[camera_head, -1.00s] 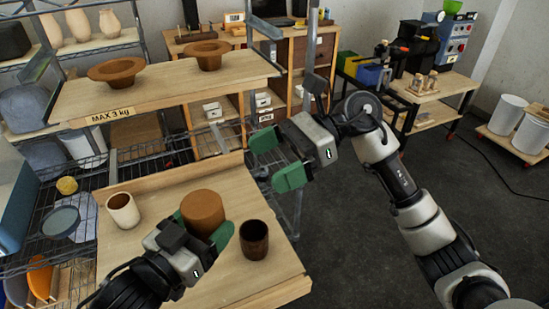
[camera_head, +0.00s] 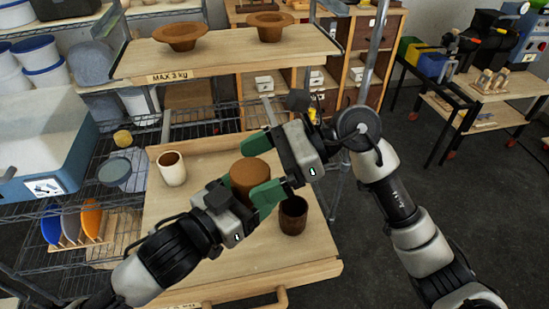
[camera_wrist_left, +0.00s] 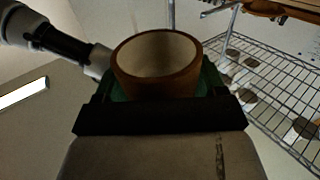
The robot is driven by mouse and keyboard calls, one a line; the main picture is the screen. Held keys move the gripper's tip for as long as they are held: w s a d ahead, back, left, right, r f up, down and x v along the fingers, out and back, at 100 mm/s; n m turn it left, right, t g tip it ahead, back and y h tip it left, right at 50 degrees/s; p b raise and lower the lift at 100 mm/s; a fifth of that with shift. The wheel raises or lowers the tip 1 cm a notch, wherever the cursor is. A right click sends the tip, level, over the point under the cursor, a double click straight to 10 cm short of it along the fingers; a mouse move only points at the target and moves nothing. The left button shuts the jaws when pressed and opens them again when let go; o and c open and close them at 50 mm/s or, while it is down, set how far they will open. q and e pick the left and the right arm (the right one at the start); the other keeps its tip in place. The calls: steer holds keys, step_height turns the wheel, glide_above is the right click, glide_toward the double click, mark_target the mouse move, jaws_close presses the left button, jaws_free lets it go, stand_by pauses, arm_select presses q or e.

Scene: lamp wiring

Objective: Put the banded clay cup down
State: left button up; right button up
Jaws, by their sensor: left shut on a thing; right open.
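A brown clay cup (camera_head: 250,172) is held above the wooden work board (camera_head: 190,225). Its flat base faces up in the head view, so it is upside down. Its open mouth, pale inside with a brown rim, shows in the left wrist view (camera_wrist_left: 158,62). I cannot make out clear bands. My left gripper (camera_head: 238,188) is shut on it from the lower left. My right gripper (camera_head: 262,170) is open, its green fingers close by on the cup's right side; whether they touch it I cannot tell.
A cream cup (camera_head: 173,170) stands on the board at left and a dark brown cup (camera_head: 293,215) at right, close to the right gripper. A shelf (camera_head: 225,55) with two brown bowls is behind. The board's front area is bare.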

steer(key=c, duration=1.1)
arm_select(q)
steer(key=o, duration=1.2)
arm_select(e)
steer(key=shift+c, duration=0.3)
